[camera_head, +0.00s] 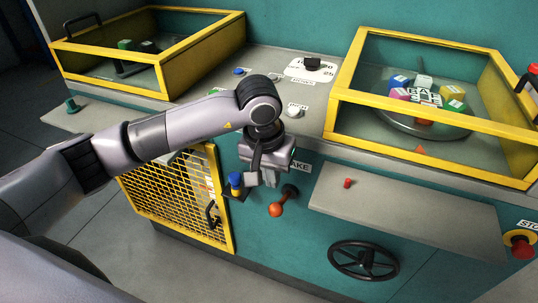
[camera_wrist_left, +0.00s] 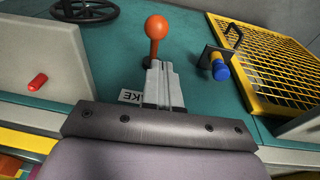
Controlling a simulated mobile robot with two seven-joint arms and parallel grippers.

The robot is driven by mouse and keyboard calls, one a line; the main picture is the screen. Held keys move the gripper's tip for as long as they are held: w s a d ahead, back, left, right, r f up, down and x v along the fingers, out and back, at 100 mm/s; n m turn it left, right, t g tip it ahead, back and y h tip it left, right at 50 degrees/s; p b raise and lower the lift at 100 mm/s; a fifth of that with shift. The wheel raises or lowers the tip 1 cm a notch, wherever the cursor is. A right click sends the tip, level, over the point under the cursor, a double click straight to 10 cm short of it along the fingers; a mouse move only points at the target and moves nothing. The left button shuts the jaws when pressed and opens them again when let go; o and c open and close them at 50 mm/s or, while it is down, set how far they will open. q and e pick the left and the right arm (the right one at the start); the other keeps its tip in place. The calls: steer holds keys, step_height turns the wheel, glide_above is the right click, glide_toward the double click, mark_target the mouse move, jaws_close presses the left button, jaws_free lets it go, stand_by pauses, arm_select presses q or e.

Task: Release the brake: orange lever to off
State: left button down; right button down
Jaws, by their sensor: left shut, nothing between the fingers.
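The orange brake lever (camera_head: 277,208) sticks out of the teal front panel, its round orange knob low and left of its dark pivot. A label ending in "AKE" (camera_head: 299,168) is above it, partly hidden by my gripper. My left gripper (camera_head: 266,184) is shut and empty, just above and left of the lever. In the left wrist view the lever's orange knob (camera_wrist_left: 156,27) shows beyond the closed fingertips (camera_wrist_left: 157,64); I cannot tell whether they touch its stem. My right gripper is not in view.
A blue and yellow knob (camera_head: 235,181) is close left of the gripper, beside the yellow mesh guard (camera_head: 178,196). A grey shelf with a red peg (camera_head: 347,183) juts out to the right. A black handwheel (camera_head: 363,261) is below. Yellow-framed glass boxes (camera_head: 430,103) stand above.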

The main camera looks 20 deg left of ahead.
mark_target(282, 203)
arm_select(q)
steer(key=shift+s+d+f+p, duration=0.1)
steer(key=shift+s+d+f, duration=0.1)
steer(key=shift+f, duration=0.45)
steer(key=shift+s+d+f+p, duration=0.1)
steer(key=shift+s+f, duration=0.15)
steer(key=shift+f, duration=0.4)
steer(key=shift+s+d+f+p, duration=0.1)
steer(key=shift+s+f, duration=0.1)
steer(key=shift+f, duration=0.45)
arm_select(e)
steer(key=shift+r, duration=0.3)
